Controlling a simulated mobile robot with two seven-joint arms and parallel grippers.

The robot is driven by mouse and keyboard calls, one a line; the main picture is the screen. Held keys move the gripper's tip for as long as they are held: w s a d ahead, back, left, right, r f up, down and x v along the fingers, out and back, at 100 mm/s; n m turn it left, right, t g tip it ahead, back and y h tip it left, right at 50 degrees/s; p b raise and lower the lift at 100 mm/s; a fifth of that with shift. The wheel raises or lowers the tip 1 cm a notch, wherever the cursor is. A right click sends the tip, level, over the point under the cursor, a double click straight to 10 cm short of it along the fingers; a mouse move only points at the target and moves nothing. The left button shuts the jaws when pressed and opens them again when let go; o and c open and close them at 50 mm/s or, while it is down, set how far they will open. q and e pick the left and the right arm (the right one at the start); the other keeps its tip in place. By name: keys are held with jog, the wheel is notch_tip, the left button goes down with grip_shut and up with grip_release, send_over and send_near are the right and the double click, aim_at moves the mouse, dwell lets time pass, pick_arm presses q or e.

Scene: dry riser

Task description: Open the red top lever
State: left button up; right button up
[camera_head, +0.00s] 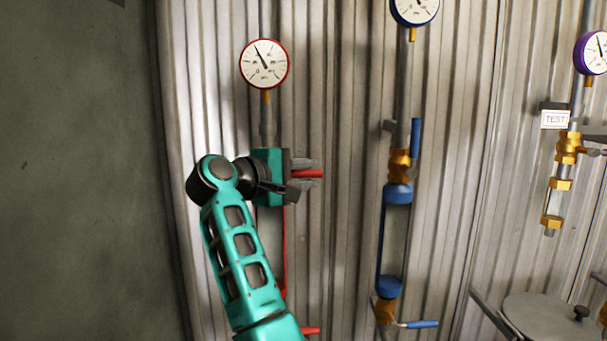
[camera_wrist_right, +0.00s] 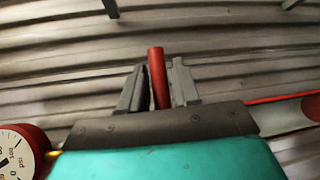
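The red top lever (camera_head: 308,173) sticks out sideways to the right from the left riser, below its red-rimmed gauge. My right gripper (camera_head: 302,178) is at this lever, with one finger above it and one below. In the right wrist view the red lever (camera_wrist_right: 158,78) stands between the two fingers (camera_wrist_right: 159,88). The fingers look open around it, with narrow gaps, and a firm grip does not show. My teal gripper body hides the valve at the lever's base. My left gripper is not in view.
The red-rimmed gauge (camera_head: 264,64) is above my gripper. A lower red lever (camera_head: 311,331) is near the bottom. The blue riser's upper lever (camera_head: 415,138) and lower lever (camera_head: 422,324) are to the right. A corrugated wall (camera_head: 340,240) is close behind.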

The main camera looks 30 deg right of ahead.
grip_shut()
dwell(0.3)
